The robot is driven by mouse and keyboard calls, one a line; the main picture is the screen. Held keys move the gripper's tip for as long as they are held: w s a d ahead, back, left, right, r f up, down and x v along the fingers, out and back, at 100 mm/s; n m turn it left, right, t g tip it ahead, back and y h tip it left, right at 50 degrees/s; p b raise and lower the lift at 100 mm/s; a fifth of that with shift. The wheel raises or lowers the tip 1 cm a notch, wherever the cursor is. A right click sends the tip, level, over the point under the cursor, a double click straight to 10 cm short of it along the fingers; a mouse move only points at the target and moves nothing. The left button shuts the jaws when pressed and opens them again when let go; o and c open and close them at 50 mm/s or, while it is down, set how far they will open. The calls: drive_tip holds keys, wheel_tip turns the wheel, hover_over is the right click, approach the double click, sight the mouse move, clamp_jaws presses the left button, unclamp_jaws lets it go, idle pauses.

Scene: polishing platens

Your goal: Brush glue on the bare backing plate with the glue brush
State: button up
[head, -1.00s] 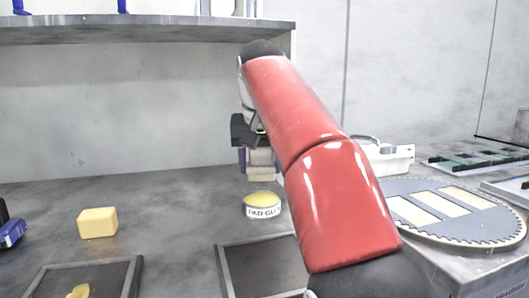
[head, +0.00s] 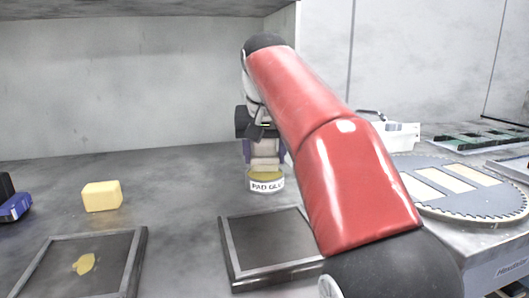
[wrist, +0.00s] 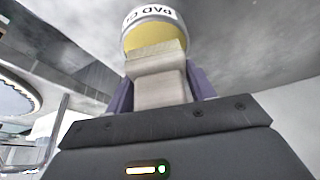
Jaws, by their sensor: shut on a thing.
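My gripper (head: 264,160) points down at the pad glue tin (head: 267,185), shut on the beige glue brush (head: 264,149). The brush also shows in the wrist view (wrist: 160,88) between the purple fingers. Its lower end is at the tin's mouth, over the yellow glue; I cannot tell how deep it reaches. The tin, labelled PAD GLUE, shows at the top of the wrist view (wrist: 150,35). A dark framed plate (head: 272,240) in front of the tin has no glue visible on it. The left dark framed plate (head: 110,262) has a yellow glue patch.
A yellow block (head: 101,196) stands left of the tin, and a blue and black object (head: 14,205) lies at the far left. A round toothed platen (head: 440,200) with pale pads and a white container (head: 398,135) are at right. A shelf overhangs the back.

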drive_tip(key=shift+f, duration=0.65)
idle(1.6)
drive_tip(key=shift+r+p, duration=0.7)
drive_tip(key=shift+r, duration=0.7)
drive_tip(key=shift+w+r, duration=0.1)
drive_tip(key=shift+r, duration=2.1)
